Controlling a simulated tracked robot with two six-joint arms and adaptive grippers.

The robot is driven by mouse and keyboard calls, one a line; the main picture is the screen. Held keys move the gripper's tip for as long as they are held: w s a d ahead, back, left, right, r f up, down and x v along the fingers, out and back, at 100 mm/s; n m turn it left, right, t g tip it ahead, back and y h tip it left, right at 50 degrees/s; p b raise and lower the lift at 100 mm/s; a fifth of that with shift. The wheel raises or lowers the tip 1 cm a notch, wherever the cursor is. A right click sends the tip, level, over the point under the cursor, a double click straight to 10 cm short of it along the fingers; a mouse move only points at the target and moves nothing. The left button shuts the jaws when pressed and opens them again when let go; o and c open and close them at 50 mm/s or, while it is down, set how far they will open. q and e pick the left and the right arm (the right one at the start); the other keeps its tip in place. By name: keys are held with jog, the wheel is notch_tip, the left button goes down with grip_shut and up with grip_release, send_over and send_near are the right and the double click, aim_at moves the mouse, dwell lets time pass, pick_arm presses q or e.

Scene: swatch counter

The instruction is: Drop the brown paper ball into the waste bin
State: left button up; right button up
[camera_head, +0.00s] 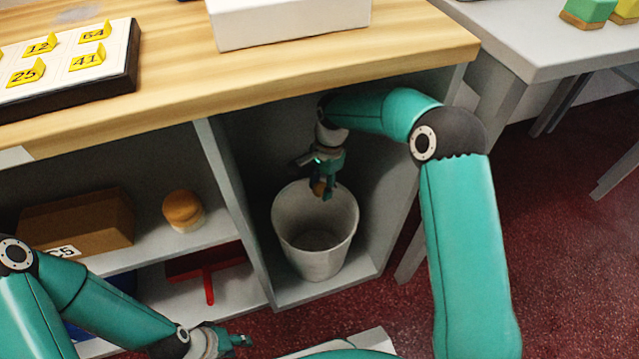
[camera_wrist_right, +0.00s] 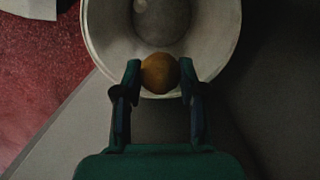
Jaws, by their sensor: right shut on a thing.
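The brown paper ball (camera_wrist_right: 160,73) is between the fingertips of my right gripper (camera_wrist_right: 160,82), which is shut on it. In the head view the ball (camera_head: 318,187) shows small, partly hidden by the fingers of my right gripper (camera_head: 323,192). The waste bin (camera_head: 314,262) is a whitish round bin standing upright in the right compartment under the counter. The ball is at the bin's back rim in the head view, over the near rim in the right wrist view of the bin (camera_wrist_right: 105,55). My left gripper (camera_head: 243,341) is low at the bottom; its finger opening is unclear.
A divider (camera_head: 232,205) stands left of the bin, and the wooden counter (camera_head: 400,50) overhangs it. Shelves at left hold a brown box (camera_head: 80,222), a round orange-topped jar (camera_head: 183,211) and a red item (camera_head: 208,270). A tray of yellow number tags (camera_head: 128,85) lies on the counter.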

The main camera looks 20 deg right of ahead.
aim_at(323, 184)
jog(key=shift+f+b, duration=0.8)
jog(key=shift+f, duration=0.7)
jog(key=o, duration=0.8)
jog(key=shift+c, duration=0.2)
jog(key=shift+r, duration=0.1)
jog(key=r, duration=0.4)
jog(key=d+r, duration=0.1)
jog(key=r, duration=0.2)
jog(key=shift+w+r, duration=0.1)
jog(key=shift+w, duration=0.1)
jog(key=shift+s, duration=0.1)
